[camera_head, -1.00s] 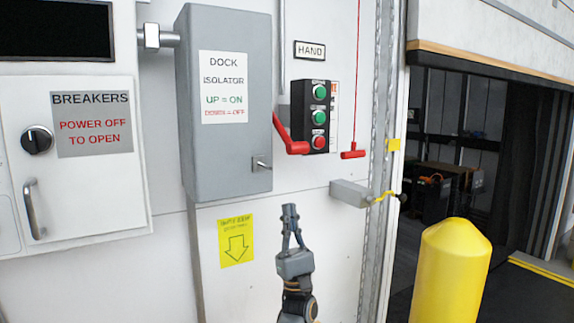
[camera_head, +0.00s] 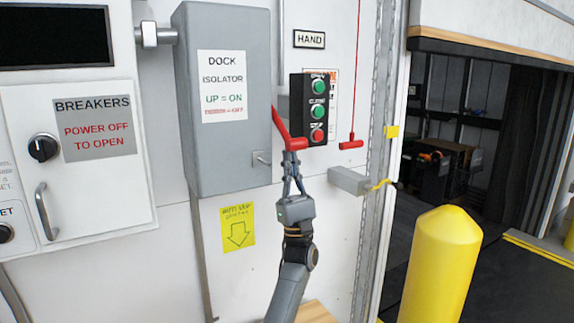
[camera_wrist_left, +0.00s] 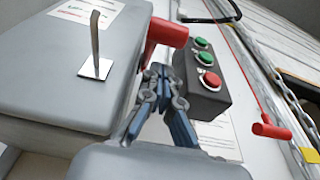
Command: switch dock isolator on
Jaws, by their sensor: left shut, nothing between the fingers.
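The grey dock isolator box (camera_head: 222,150) hangs on the white wall, with a label reading UP = ON, DOWN = OFF. Its red lever (camera_head: 282,128) is on the box's right side and slants down to a red grip (camera_head: 297,144). My left gripper (camera_head: 290,160) is shut and empty, pointing up just below the red grip. In the left wrist view the red grip (camera_wrist_left: 170,32) lies just beyond the shut fingertips (camera_wrist_left: 158,72); I cannot tell whether they touch. My right gripper is not in view.
A black button box (camera_head: 314,108) with two green buttons and one red is close to the right of the lever. A red pull handle (camera_head: 351,145) hangs from a cord. A grey bracket (camera_head: 348,181) juts out lower right. A yellow bollard (camera_head: 440,265) stands by the doorway.

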